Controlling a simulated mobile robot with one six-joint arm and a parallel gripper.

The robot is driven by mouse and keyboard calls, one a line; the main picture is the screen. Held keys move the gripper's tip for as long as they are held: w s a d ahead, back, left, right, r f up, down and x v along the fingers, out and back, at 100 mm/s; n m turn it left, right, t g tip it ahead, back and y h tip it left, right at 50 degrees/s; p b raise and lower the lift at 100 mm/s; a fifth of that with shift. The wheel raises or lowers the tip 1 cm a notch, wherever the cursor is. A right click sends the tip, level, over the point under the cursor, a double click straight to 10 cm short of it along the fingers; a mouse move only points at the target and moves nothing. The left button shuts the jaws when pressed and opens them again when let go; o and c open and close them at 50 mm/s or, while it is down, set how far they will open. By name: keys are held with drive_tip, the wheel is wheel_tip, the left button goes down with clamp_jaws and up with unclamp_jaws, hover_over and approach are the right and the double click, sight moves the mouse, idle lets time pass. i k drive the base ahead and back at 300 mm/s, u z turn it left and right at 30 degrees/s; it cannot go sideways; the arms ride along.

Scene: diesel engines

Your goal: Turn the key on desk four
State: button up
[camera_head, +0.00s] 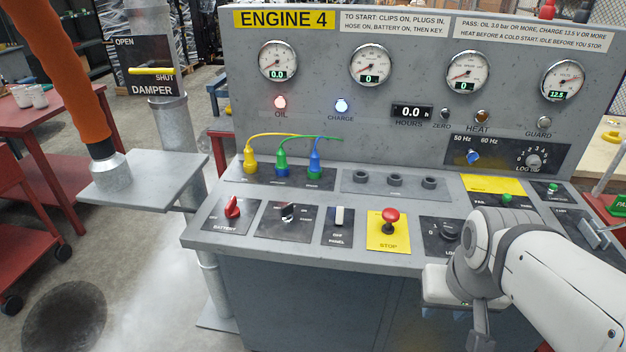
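The grey desk (215,225) carries a yellow "ENGINE 4" label (284,19). On its front slope, a dark plate holds a small rotary switch (289,211) that looks like the key; its lettering is too small to read. Left of it is the red battery switch (232,206), turned at a slant.
A red mushroom stop button (390,218) stands up between the key and my gripper, beside the panel switch (339,216). Yellow, green and blue plugs (282,162) with cables rise behind the key. An orange hose (62,75) ends on a side shelf (145,180) at left.

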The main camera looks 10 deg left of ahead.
sight(287, 210)
drive_tip(key=z, duration=0.05)
drive_tip(key=k, duration=0.5)
drive_tip(key=u, duration=0.95)
drive_tip(key=i, duration=1.3)
drive_tip(key=z, duration=0.8)
